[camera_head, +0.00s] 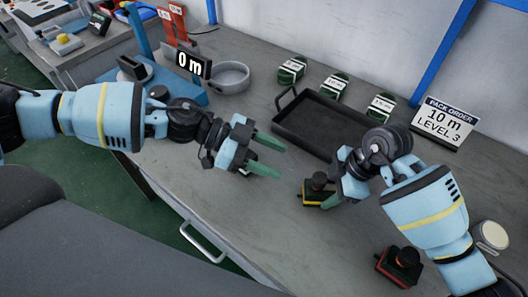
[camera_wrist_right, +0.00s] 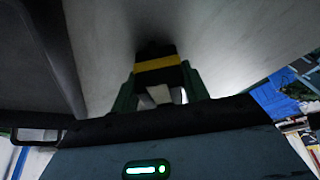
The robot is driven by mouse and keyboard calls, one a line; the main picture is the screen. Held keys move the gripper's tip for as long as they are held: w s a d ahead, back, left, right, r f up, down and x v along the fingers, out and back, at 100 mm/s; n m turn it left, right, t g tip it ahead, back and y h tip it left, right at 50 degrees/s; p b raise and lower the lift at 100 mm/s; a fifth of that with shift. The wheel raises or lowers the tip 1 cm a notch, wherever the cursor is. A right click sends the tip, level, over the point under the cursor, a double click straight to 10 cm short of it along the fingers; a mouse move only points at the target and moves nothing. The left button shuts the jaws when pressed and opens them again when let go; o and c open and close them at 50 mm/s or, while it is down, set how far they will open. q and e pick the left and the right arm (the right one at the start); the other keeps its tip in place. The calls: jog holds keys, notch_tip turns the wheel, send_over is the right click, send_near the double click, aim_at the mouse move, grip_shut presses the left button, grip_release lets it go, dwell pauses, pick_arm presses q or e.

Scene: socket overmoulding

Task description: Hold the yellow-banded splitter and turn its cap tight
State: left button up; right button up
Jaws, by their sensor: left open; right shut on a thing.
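The yellow-banded splitter (camera_head: 314,195) is a small dark block with a round black cap (camera_head: 319,180) on top. It is at the worktop in front of the tray, in the middle right of the head view. My right gripper (camera_head: 328,202) is shut on it, and its green fingers are partly hidden by the wrist. In the right wrist view the splitter's yellow band (camera_wrist_right: 157,63) shows between the two green fingers. My left gripper (camera_head: 278,159) is open and empty, to the left of the splitter and apart from it.
A black tray (camera_head: 284,128) lies behind the splitter, with several green-banded coils (camera_head: 334,86) behind it. A red-banded splitter (camera_head: 399,267) stands at the front right. A pack order sign (camera_head: 443,122) reads 10 m, level 3. A display (camera_head: 192,64) reads 0 m beside a grey round dish (camera_head: 231,77).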

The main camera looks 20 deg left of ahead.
pick_arm(q)
jog(key=shift+v, duration=0.8)
jog(key=shift+c, duration=1.4)
jog(key=n+t+y, duration=0.3)
jog(key=n+t, duration=0.3)
jog(key=t, duration=0.1)
send_near(320, 177)
jog(key=x, duration=1)
jog(key=c, duration=0.7)
jog(key=shift+g, duration=0.3)
